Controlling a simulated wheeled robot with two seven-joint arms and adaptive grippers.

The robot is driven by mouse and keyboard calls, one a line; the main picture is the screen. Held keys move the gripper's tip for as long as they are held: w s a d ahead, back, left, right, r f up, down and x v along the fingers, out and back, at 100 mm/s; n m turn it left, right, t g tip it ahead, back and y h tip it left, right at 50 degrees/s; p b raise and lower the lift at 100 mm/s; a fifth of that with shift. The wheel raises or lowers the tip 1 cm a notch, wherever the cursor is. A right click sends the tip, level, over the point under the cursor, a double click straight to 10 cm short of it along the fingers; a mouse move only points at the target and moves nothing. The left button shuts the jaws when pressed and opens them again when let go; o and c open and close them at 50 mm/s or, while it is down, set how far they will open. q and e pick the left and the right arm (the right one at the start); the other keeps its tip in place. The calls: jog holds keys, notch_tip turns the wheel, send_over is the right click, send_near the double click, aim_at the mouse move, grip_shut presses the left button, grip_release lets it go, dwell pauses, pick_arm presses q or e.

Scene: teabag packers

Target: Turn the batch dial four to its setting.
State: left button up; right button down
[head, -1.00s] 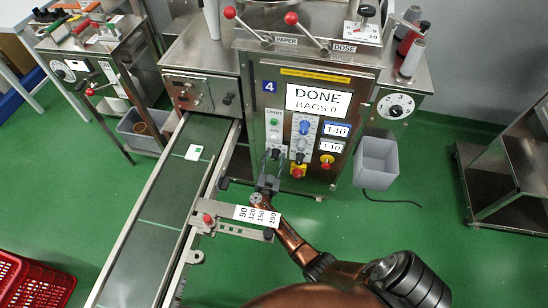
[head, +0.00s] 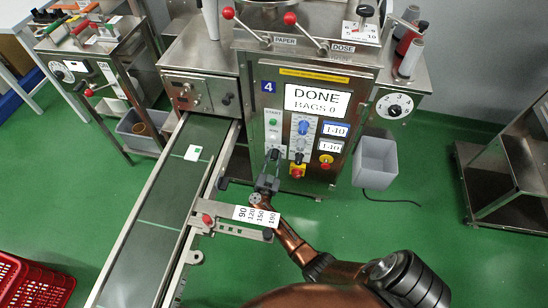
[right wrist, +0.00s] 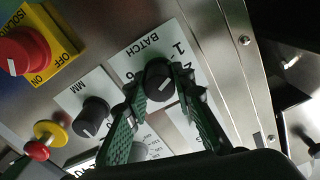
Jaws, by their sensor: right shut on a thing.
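The batch dial is a black knob with a pale pointer line (right wrist: 159,76) on a white plate marked BATCH in the right wrist view. Its numbers are partly covered by my fingers. My right gripper (right wrist: 156,92) is shut on this knob, with one green finger on each side. In the head view my right gripper (head: 270,165) reaches up to the lower left of the front panel of machine 4 (head: 268,87), where it largely hides the dial. The screen (head: 317,101) reads DONE, BAGS 0. My left gripper is not in view.
In the right wrist view the MM knob (right wrist: 92,116) and the red isolator (right wrist: 22,52) lie left of the dial. In the head view a conveyor (head: 170,205) with a guide arm (head: 232,228) runs left of my arm.

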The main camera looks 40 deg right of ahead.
jog(key=shift+m, duration=0.4)
jog(key=shift+a+m, duration=0.1)
jog(key=shift+m, duration=0.9)
jog(key=shift+m+p, duration=0.3)
jog(key=shift+m, duration=0.9)
jog(key=shift+f+m, duration=0.1)
jog(key=shift+m, duration=0.9)
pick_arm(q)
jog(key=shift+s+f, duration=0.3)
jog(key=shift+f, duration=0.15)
pick_arm(e)
jog(key=shift+m, duration=0.6)
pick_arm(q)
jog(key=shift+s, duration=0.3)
